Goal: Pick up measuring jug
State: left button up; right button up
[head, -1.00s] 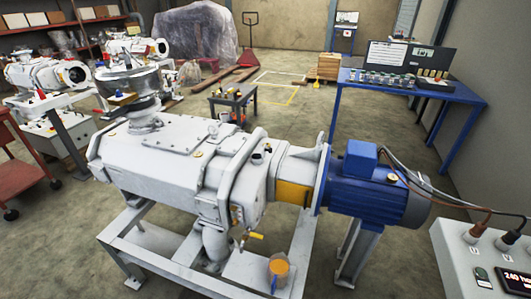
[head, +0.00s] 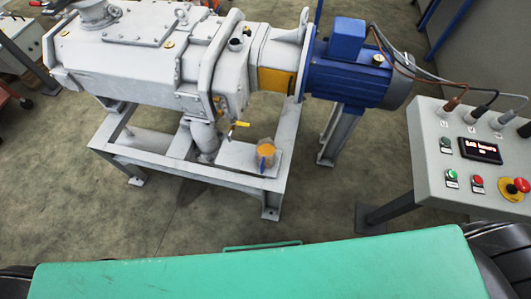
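The measuring jug (head: 265,153) is small, holds something orange and has a blue part at its front. It stands on the light grey frame shelf below the screw vacuum pump (head: 180,65), to the right of a yellow-handled valve (head: 238,125). Neither of my grippers is in view, and nothing is seen touching the jug.
A grey frame (head: 190,170) carries the pump and its blue motor (head: 355,70). A control box (head: 470,155) with cables and buttons stands at the right. The concrete floor (head: 140,225) in front of the frame is clear.

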aim_at(267, 148)
jog(key=j, duration=0.65)
jog(key=k+j, duration=0.15)
jog(key=j, duration=1.2)
jog(key=k, duration=0.1)
